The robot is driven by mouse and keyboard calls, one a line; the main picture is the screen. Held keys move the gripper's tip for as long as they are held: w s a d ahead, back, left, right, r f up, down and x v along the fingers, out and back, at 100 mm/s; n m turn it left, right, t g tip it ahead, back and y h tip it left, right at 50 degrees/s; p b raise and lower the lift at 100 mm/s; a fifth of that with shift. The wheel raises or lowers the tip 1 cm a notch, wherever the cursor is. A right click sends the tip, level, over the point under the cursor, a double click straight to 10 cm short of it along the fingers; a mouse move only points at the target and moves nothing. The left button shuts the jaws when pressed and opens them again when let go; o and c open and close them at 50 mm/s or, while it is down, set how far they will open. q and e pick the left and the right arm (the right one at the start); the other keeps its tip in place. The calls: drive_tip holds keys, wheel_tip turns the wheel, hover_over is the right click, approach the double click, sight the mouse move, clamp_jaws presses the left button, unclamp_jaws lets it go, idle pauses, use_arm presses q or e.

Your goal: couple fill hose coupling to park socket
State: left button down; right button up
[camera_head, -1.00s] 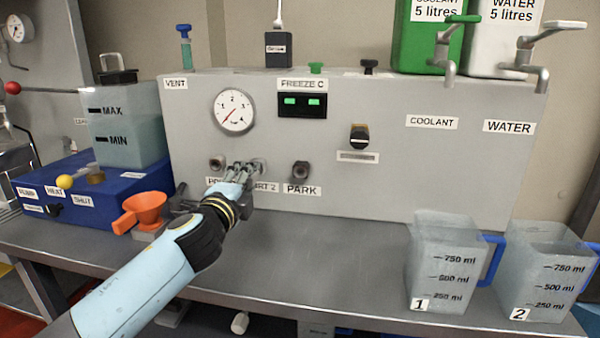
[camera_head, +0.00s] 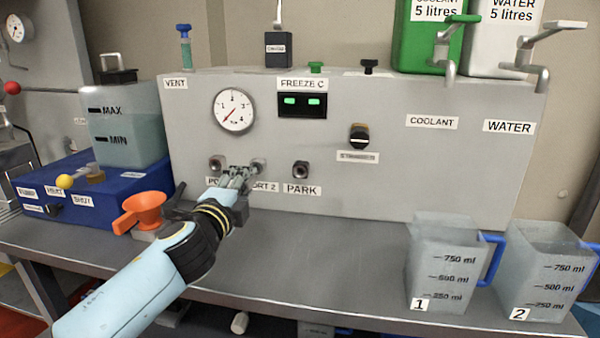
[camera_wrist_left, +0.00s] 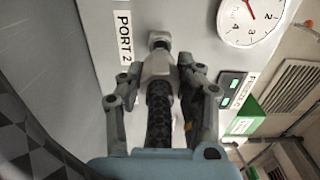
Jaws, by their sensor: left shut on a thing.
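My left gripper (camera_head: 237,177) is at the front panel, just left of and below the PORT 2 socket (camera_head: 258,165). In the left wrist view its fingers (camera_wrist_left: 162,85) are shut on the grey fill hose coupling (camera_wrist_left: 157,67), with the dark braided hose (camera_wrist_left: 159,112) running back between them. The coupling points at the PORT 2 socket (camera_wrist_left: 158,40); I cannot tell whether they touch. The park socket (camera_head: 300,169), above the PARK label, is dark and empty, to the right of the gripper. My right gripper is not in view.
Another socket (camera_head: 217,163) lies left of the gripper. An orange funnel (camera_head: 145,209) and a blue box (camera_head: 95,190) stand to the left. Jugs 1 (camera_head: 440,265) and 2 (camera_head: 545,270) stand at the right. The bench (camera_head: 320,250) below PARK is clear.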

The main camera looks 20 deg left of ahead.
use_arm(q)
drive_tip(key=shift+s, duration=0.1)
drive_tip(key=shift+v, duration=2.4)
